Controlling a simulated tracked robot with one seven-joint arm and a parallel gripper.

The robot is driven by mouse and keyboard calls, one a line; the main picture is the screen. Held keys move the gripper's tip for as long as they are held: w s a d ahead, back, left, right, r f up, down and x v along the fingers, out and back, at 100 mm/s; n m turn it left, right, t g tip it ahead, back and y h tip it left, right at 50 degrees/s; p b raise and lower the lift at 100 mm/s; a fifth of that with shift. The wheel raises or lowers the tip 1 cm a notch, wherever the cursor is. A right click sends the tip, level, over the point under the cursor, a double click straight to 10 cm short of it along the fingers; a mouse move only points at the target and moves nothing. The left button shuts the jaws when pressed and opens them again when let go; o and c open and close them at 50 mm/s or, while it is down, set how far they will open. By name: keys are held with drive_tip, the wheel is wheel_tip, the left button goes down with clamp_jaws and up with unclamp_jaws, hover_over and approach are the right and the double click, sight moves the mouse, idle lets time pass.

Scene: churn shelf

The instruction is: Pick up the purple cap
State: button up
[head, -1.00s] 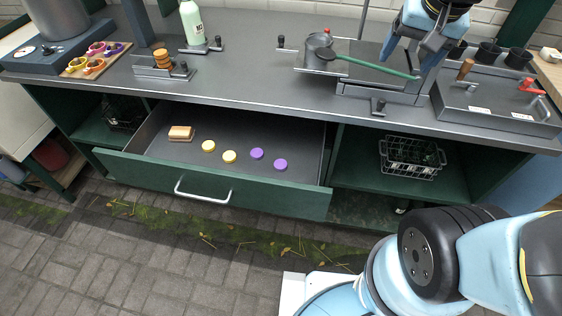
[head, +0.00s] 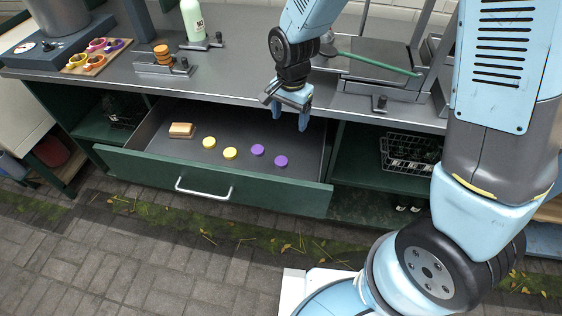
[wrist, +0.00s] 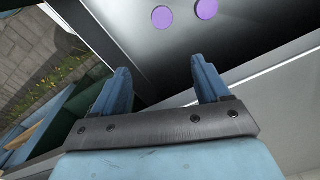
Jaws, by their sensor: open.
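Two purple caps lie in the open drawer (head: 146,153), one at the middle right (head: 257,150) and one nearer the drawer's right front (head: 281,161). In the wrist view they show at the top, one at left (wrist: 162,17) and one at right (wrist: 206,9). My gripper (head: 289,115) is open and empty. It hangs above the right back part of the drawer, apart from the caps. In the wrist view its two blue fingers (wrist: 160,85) are spread, with the caps beyond the fingertips.
Two yellow caps (head: 209,143) (head: 230,153) and a tan block (head: 181,130) lie left of the purple caps. The counter edge (head: 220,91) runs over the drawer's back. A wire basket (head: 408,152) stands on the shelf at right.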

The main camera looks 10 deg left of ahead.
wheel_tip(320, 180, down, 3)
drive_tip(key=a, duration=0.2)
hover_over(281, 161)
drive_tip(key=f, duration=0.8)
drive_tip(key=shift+w+d+f, duration=0.1)
drive_tip(key=shift+w+f, duration=0.1)
drive_tip(key=shift+s+f, duration=0.15)
drive_tip(key=shift+f, duration=0.8)
drive_tip(key=shift+s+f, duration=0.1)
drive_tip(key=shift+f, duration=1.6)
drive_tip(key=c, duration=1.1)
